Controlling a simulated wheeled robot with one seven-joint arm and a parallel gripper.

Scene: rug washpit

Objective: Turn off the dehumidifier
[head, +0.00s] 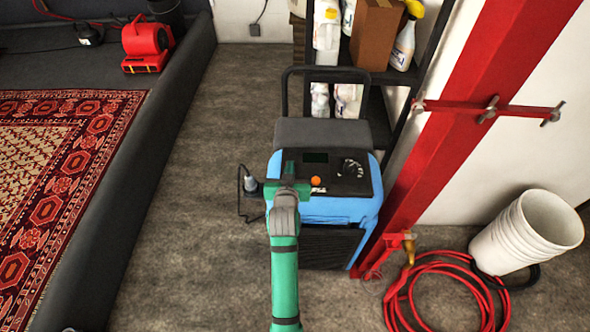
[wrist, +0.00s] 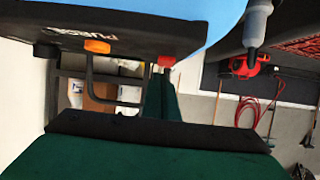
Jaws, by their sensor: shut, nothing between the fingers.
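The dehumidifier (head: 340,210) is a blue and black upright unit in the middle of the head view. Its black top panel (head: 336,186) carries a dark display (head: 316,157), a knob (head: 352,167) and an orange button (head: 316,181). The orange button also shows in the wrist view (wrist: 97,46), with a small red part (wrist: 166,60) close to the fingertips. My green gripper (head: 289,170) is shut and empty at the panel's left edge, left of the orange button. In the wrist view my fingers (wrist: 160,80) point towards the red part; I cannot tell whether they touch it.
A grey plug with a cord (head: 251,184) is at the unit's left side. A red post (head: 470,90) and a coiled red hose (head: 430,285) are on the right. A shelf with bottles (head: 403,45) stands behind. Floor (head: 190,220) is clear on the left.

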